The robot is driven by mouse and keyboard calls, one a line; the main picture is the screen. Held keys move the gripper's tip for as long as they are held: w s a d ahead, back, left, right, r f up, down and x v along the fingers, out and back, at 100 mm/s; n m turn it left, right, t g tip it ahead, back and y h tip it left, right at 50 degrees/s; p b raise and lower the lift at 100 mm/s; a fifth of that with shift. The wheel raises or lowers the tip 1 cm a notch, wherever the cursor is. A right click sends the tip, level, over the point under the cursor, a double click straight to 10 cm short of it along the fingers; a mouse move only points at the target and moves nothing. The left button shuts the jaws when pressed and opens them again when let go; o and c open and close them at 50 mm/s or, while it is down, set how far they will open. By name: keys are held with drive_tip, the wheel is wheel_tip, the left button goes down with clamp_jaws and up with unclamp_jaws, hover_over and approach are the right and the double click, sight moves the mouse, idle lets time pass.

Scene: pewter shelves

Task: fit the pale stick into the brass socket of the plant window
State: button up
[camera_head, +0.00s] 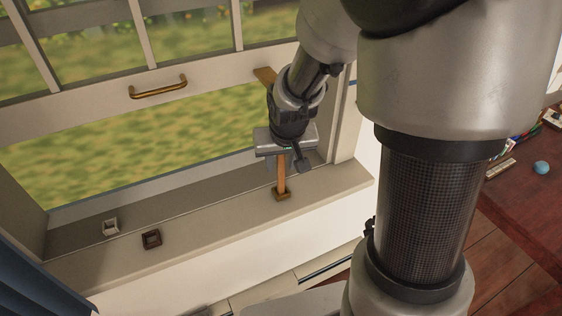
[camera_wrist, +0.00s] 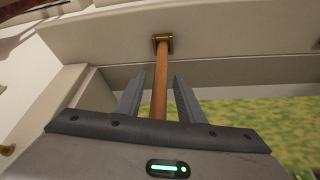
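An orange-brown wooden stick (camera_head: 282,174) stands upright on the window sill. Its lower end meets the small brass socket (camera_head: 282,195) and appears to sit in it; the inside of the socket is hidden. The wrist view also shows the stick (camera_wrist: 160,80) running to the brass socket (camera_wrist: 163,38). My gripper (camera_wrist: 160,84) is around the stick, with a finger on each side and a visible gap to both.
The raised window sash with a brass handle (camera_head: 158,88) is behind. A red-brown desk (camera_head: 525,190) stands at right. The sill between the sockets is clear.

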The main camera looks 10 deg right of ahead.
drive_tip(key=p+v, duration=0.2)
drive_tip(key=v, duration=1)
drive_tip(key=s+r+t, duration=0.1)
drive_tip(key=s+r, duration=0.7)
drive_tip(key=s, duration=0.6)
wheel_tip(320, 180, up, 10)
drive_tip(key=p, duration=0.9)
drive_tip(key=shift+s+d+n, duration=0.15)
drive_tip(key=shift+d+n, duration=0.05)
drive_tip(key=shift+n, duration=0.2)
